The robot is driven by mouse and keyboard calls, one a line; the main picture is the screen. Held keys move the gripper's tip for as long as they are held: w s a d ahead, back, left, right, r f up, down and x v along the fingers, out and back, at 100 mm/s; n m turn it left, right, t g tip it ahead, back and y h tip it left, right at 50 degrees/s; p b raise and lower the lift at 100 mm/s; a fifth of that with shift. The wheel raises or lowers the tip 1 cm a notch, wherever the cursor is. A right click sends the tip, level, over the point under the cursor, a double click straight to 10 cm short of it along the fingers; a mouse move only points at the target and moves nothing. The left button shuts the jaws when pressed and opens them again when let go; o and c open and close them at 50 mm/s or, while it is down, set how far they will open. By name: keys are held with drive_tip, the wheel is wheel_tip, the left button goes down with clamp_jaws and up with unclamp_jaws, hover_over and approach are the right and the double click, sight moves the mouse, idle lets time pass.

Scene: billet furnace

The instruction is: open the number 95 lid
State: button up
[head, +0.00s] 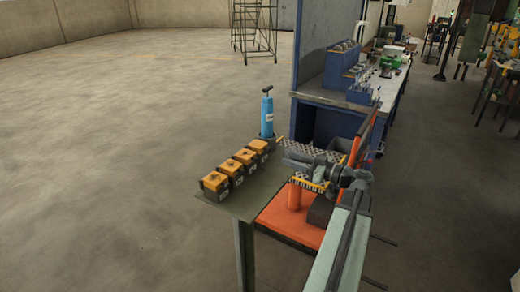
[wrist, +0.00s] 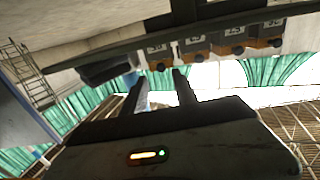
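Several dark boxes with orange lids stand in a row on a narrow table (head: 250,204) in the head view; the nearest box (head: 214,186) is at the front left end and the farthest box (head: 259,147) at the back. All their lids look shut. In the wrist view the row appears upside down along the top, with number plates such as the one on the leftmost box (wrist: 156,48); I cannot tell which is 95. My gripper (head: 288,154) is right of the row, apart from the boxes. In the wrist view its two fingers (wrist: 161,88) are apart with nothing between them.
A blue cylinder with a pump-like top (head: 267,114) stands at the table's far end. A blue workbench (head: 337,101) with parts on it is behind. An orange base (head: 290,218) lies below, right of the table. The floor at left is clear.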

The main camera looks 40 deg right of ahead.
sight(261, 147)
drive_tip(key=x, duration=0.8)
drive_tip(key=shift+w, duration=0.1)
clamp_jaws()
idle(1.3)
